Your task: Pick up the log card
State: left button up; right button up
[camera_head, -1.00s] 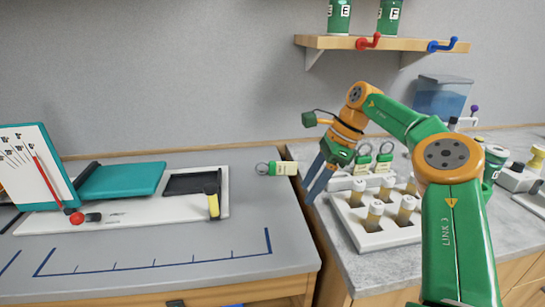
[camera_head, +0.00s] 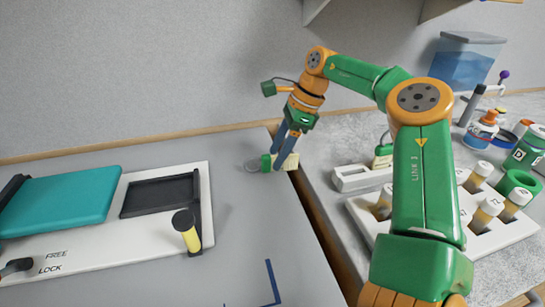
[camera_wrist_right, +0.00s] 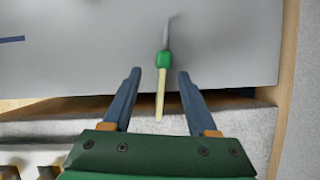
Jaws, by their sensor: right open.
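The log card, a small tag with a green clip part (camera_head: 265,162), a cream body and a grey ring, is at the right edge of the grey counter. My right gripper (camera_head: 280,163) is over its cream end, fingers pointing down. In the right wrist view the card (camera_wrist_right: 161,85) shows narrow, between the two open fingers of the gripper (camera_wrist_right: 160,75). Gaps show on both sides, so the fingers appear not to touch it. Its green part and ring point away from the gripper, and the cream end reaches toward the palm. My left gripper is out of view.
A white board with a teal panel (camera_head: 60,200), a black tray (camera_head: 160,195) and a yellow-black post (camera_head: 187,232) lies left. A gap separates the counters. On the right counter stand a white vial rack (camera_head: 487,240), a white holder (camera_head: 362,178) and a blue tank (camera_head: 465,65).

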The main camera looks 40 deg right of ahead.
jog(key=x, duration=0.2)
jog(key=shift+w+f, duration=0.2)
jog(key=shift+f, duration=0.1)
jog(key=shift+s, duration=0.1)
grip_shut()
jog(key=shift+r, duration=0.1)
jog(key=shift+r, duration=0.35)
notch_tip(320, 180, up, 3)
jog(key=shift+f, duration=0.1)
jog(key=s+d+r+b, duration=0.1)
jog(key=s+r+b, duration=0.1)
jog(key=s+r, duration=0.7)
jog(key=s, duration=0.5)
jog(key=shift+d+r+b, duration=0.2)
jog(key=shift+d+b, duration=0.05)
jog(key=shift+b, duration=0.1)
